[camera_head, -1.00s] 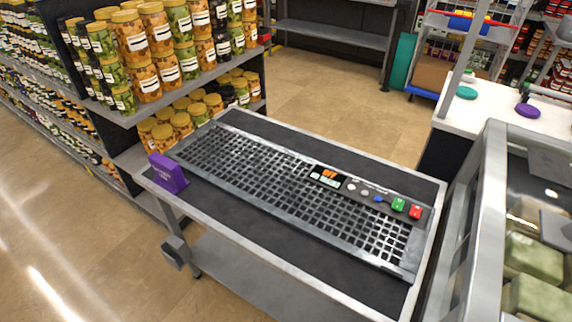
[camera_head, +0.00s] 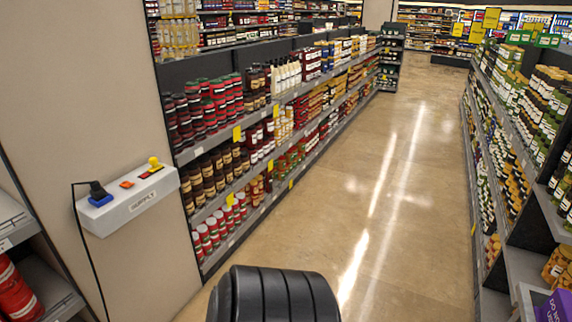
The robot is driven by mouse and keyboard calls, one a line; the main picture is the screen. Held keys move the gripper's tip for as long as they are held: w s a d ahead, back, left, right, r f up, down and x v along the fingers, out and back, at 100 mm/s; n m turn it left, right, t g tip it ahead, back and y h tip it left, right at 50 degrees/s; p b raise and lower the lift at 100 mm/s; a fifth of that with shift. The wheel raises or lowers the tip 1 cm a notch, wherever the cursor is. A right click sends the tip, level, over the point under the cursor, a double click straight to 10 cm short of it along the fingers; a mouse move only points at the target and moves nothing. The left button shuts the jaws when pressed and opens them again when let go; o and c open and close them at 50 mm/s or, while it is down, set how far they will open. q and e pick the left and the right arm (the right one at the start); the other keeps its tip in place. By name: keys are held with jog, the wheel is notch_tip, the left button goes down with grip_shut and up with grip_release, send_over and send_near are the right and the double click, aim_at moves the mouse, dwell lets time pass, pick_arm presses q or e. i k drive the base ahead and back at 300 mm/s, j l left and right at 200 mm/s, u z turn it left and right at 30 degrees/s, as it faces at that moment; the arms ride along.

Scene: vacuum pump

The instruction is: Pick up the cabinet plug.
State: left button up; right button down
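A dark plug (camera_head: 97,190) with a black cable (camera_head: 86,250) sits in a blue socket at the left end of a white supply box (camera_head: 128,203) on the beige wall at the left. The cable arcs from the plug and hangs down along the wall. I cannot tell from the frame whether this is the cabinet plug, but it is the only plug in view. Neither of my gripper fingers shows. A black ribbed part at the bottom middle looks like part of my own arm.
The supply box also carries orange and red parts and a yellow knob (camera_head: 153,162). Stocked shelves (camera_head: 240,170) run along the aisle beyond the wall. More shelves (camera_head: 520,150) stand at the right. A purple box (camera_head: 558,306) shows at the bottom right. The aisle floor (camera_head: 385,210) is clear.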

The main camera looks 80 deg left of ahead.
aim_at(98, 192)
jog(key=k+l+u, duration=0.1)
jog(key=u, duration=3.7)
jog(key=i+j, duration=0.05)
